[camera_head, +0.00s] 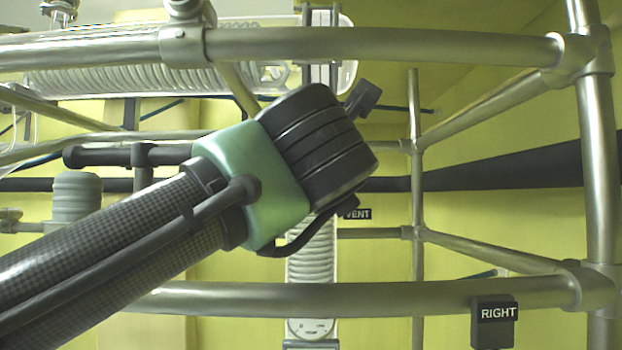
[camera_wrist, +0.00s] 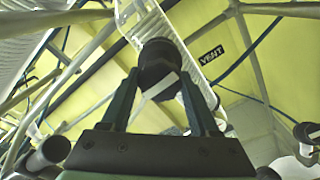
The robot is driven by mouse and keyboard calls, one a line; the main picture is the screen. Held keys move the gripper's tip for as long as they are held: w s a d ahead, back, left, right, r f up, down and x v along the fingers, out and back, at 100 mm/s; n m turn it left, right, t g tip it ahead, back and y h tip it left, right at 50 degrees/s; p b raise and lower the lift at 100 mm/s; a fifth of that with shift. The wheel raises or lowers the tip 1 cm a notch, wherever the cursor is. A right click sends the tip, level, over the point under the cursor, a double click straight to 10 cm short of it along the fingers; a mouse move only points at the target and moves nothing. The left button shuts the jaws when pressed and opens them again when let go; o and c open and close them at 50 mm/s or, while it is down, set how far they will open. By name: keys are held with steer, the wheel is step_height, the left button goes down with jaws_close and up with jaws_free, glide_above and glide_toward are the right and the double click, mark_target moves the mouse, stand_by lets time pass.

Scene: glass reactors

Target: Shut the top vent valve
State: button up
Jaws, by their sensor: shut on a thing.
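The vent valve's dark round knob (camera_wrist: 158,58) is between the fingertips of my gripper (camera_wrist: 160,76) in the wrist view. A white stripe runs diagonally across its near face. My gripper is shut on the knob, one finger on each side. A black VENT label (camera_wrist: 211,55) is to the right of the knob, and the label also shows in the head view (camera_head: 357,213), just below my wrist. In the head view my wrist hides the knob and most of the fingers. I cannot tell from the stripe whether the valve is open or shut.
Metal frame rails (camera_head: 380,46) cross above my arm, and another rail (camera_head: 380,298) runs below it. A coiled glass condenser (camera_head: 120,80) lies across the upper left. A vertical coiled glass column (camera_head: 312,262) stands below my wrist. A RIGHT label (camera_head: 498,313) hangs at the lower right.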

stand_by(0.4)
steer(key=o, duration=1.4)
steer(key=shift+d, duration=0.1)
